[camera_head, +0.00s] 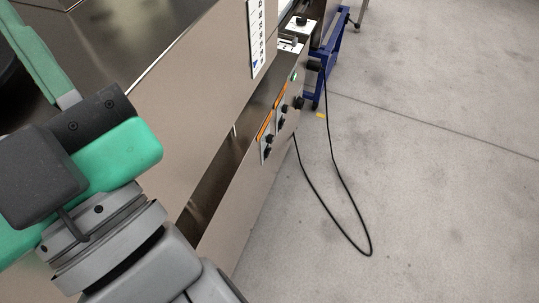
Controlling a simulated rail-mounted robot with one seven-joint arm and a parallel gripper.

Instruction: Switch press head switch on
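Several black switch knobs sit on the side face of the steel machine (190,90). One pair (267,146) is on a small plate under an orange label (264,126). Another knob (281,123) is on a plate just beyond it, and a further black knob (299,103) lies farther back. I cannot tell which is the press head switch, nor its position.
A white label strip (257,38) is on the upper panel. A box with a black knob (300,22) stands farther back. A blue frame (328,60) is beside the machine. A black cable (335,170) loops over the floor. The grey floor (440,170) at right is otherwise mostly clear.

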